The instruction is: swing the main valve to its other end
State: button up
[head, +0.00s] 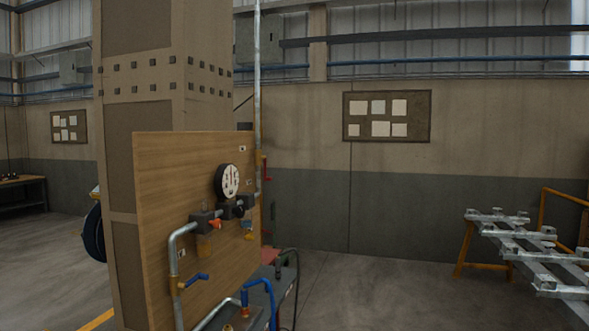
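A wooden panel (160,190) stands against a wide tan column and carries pipes and several valves. A blue lever (195,278) sits on a yellow-bodied valve on the lower left pipe and points right, slightly upward. A small orange-red handle (215,224) sits beside a dark block below the round gauge (228,181). A small blue handle (249,236) is to its right. No label tells me which one is the main valve. My gripper is out of view.
A low bench with a blue hose (269,290) and dark cables stands at the panel's foot. A metal rack (540,250) with an orange frame is at the right. Open concrete floor (390,290) lies between them.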

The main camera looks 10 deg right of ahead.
aim_at(264, 157)
jog(key=z, duration=0.1)
jog(key=k, duration=0.2)
jog(key=u, duration=0.25)
jog(key=i, duration=0.95)
jog(key=z, duration=0.95)
jog(key=k, duration=0.15)
jog(key=u, duration=2.75)
